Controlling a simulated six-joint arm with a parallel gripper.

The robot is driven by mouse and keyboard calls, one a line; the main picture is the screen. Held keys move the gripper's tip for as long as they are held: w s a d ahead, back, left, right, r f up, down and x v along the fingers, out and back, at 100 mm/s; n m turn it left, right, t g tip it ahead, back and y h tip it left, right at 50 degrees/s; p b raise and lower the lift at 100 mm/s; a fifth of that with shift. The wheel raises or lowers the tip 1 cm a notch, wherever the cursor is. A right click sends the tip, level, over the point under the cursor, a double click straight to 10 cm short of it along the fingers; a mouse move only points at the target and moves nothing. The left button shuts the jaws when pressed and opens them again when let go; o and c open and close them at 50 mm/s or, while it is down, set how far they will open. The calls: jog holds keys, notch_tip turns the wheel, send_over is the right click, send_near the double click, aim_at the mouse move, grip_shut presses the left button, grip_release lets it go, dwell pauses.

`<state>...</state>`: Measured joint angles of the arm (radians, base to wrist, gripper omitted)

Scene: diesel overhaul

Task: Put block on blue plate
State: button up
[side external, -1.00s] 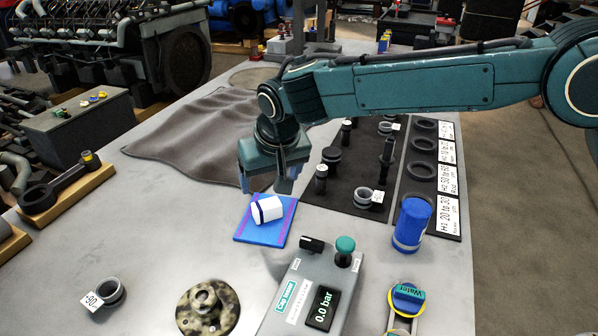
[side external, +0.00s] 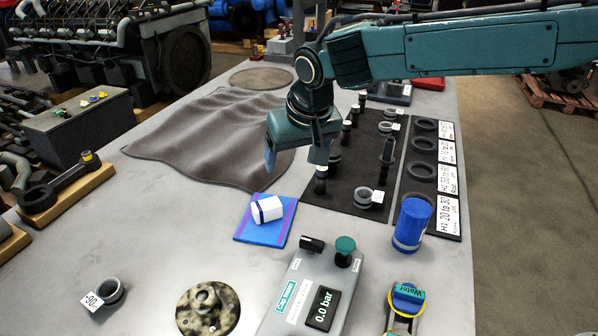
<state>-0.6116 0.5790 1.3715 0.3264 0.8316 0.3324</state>
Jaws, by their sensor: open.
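A white block (side external: 267,210) with a dark blue band lies on the blue plate (side external: 262,234), which has purple stripes along its edges. The plate lies flat on the grey table. My gripper (side external: 294,165) is above and to the right of the plate, apart from the block. It is open, and nothing shows between its fingers.
A dark mat (side external: 335,190) with several valve parts lies right of the plate. A pressure tester (side external: 310,291) stands in front, with a blue can (side external: 412,224) to its right. A crumpled grey cloth (side external: 205,140) lies behind the plate.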

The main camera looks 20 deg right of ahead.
jog(key=s+d+r, duration=0.5)
jog(key=s+d, duration=0.1)
jog(key=d, duration=0.4)
jog(key=s+d+r, duration=0.6)
jog(key=s+d, duration=0.1)
jog(key=d, duration=0.2)
jog(key=s+d+f, duration=0.1)
jog(key=s+d, duration=0.2)
jog(key=s, duration=0.4)
jog(key=s+d+f, duration=0.2)
jog(key=s+d, duration=0.1)
jog(key=s, duration=0.4)
jog(key=s+d+f+t, duration=0.1)
jog(key=s+d, duration=0.2)
jog(key=s, duration=0.4)
jog(key=shift+d+f, duration=0.2)
jog(key=shift+d, duration=0.1)
